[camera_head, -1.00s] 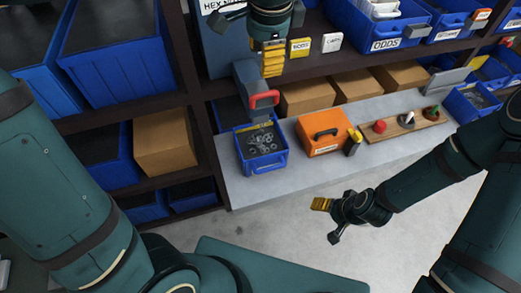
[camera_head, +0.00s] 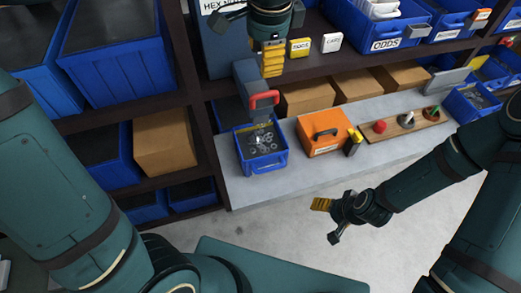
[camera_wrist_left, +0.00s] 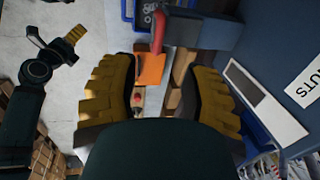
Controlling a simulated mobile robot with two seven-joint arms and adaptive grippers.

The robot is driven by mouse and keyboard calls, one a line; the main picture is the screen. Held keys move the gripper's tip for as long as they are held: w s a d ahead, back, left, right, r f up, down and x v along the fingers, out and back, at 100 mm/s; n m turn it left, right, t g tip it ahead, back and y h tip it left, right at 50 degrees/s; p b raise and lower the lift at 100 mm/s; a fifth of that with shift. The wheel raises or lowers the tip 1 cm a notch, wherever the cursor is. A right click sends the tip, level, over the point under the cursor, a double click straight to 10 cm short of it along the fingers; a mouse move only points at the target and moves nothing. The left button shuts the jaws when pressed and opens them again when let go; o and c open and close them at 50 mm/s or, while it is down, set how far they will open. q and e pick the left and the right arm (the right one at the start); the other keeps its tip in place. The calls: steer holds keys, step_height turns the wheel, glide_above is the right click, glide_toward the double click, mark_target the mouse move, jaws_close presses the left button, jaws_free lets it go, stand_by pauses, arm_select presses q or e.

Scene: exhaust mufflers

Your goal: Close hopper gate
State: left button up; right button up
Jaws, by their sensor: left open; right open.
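The hopper (camera_head: 227,52) is a dark blue-grey box with a HEX NUTS sign, on the left of the shelf in the head view. Its chute (camera_head: 246,78) slopes down to a gate with a red handle (camera_head: 264,99). In the left wrist view the handle (camera_wrist_left: 158,32) shows beyond the fingers. A blue bin (camera_head: 263,164) holding metal nuts stands below the chute. My left gripper (camera_head: 273,66) is open and empty, above the handle and apart from it. My right gripper (camera_head: 328,219) hangs in front of the bench, open and empty.
The grey bench (camera_head: 238,194) also bears an orange box (camera_head: 319,144) and a wooden board with several coloured knobs (camera_head: 380,126). Cardboard boxes (camera_head: 307,97) stand behind. The shelf above holds small cartons (camera_head: 300,47) and blue bins. Free floor (camera_head: 290,228) lies in front.

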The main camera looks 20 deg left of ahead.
arm_select(q)
steer(key=c, duration=0.5)
steer(key=shift+s+d+m, duration=0.15)
steer(key=shift+m, duration=0.35)
jaws_close()
steer(key=m, duration=0.2)
steer(key=m+b, duration=0.6)
steer(key=m, duration=0.9)
glide_toward(265, 101)
steer(key=shift+s+f, duration=1.4)
steer(key=shift+f, duration=1.25)
steer(key=shift+d, duration=0.1)
arm_select(e)
step_height(265, 101, down, 6)
steer(key=s, duration=0.1)
steer(key=shift+s+a+g, duration=0.2)
steer(key=shift+s+g, duration=0.1)
steer(key=shift+s, duration=0.1)
steer(key=shift+r, duration=0.1)
